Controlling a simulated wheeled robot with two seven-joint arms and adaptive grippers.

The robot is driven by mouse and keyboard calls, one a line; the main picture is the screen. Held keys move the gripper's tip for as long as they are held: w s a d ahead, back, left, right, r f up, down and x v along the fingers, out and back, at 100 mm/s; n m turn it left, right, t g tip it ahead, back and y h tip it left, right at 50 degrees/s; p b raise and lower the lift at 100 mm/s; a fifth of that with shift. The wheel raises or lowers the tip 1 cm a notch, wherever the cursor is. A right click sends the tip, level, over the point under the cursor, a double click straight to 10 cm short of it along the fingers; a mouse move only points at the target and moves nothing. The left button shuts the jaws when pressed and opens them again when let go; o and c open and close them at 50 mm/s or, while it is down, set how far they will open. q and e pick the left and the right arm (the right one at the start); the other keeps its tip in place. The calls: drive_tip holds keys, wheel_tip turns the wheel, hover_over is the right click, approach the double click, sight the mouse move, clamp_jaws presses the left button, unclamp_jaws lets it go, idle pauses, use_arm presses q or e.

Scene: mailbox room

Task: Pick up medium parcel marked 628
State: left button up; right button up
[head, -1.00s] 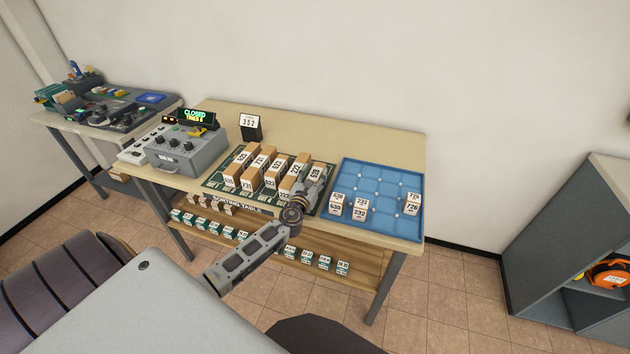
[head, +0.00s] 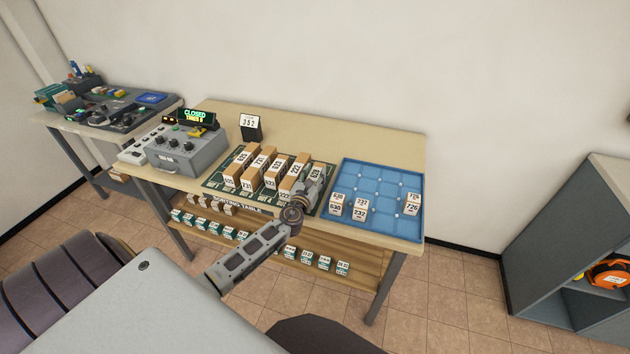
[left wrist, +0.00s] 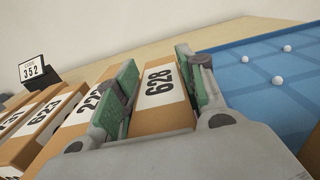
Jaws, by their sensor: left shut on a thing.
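The medium parcel marked 628 (left wrist: 160,103) is a brown box with a white label, between the green-padded fingers of my left gripper (left wrist: 160,90) in the left wrist view. The gripper is shut on it. In the head view the parcel (head: 316,172) is at the right end of the row on the dark green sorting mat (head: 214,181), and my left gripper (head: 312,188) covers part of it. I cannot tell whether the parcel touches the mat. My right gripper is not in view.
Other parcels (head: 276,166) stand close by on the left. The blue tray (head: 380,180) on the right holds several small boxes, with open room at its back. A code sign (head: 250,127) stands behind the parcels. A grey control box (head: 187,152) stands at the table's left.

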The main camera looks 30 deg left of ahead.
sight(315, 174)
use_arm(q)
drive_tip(key=shift+r, duration=0.15)
drive_tip(key=shift+r, duration=0.15)
drive_tip(key=shift+r+p, duration=0.45)
drive_tip(key=shift+r, duration=0.1)
wheel_tip(315, 174, up, 7)
drive_tip(key=p, duration=0.2)
drive_tip(key=shift+p, duration=0.4)
drive_tip(key=shift+r, duration=0.7)
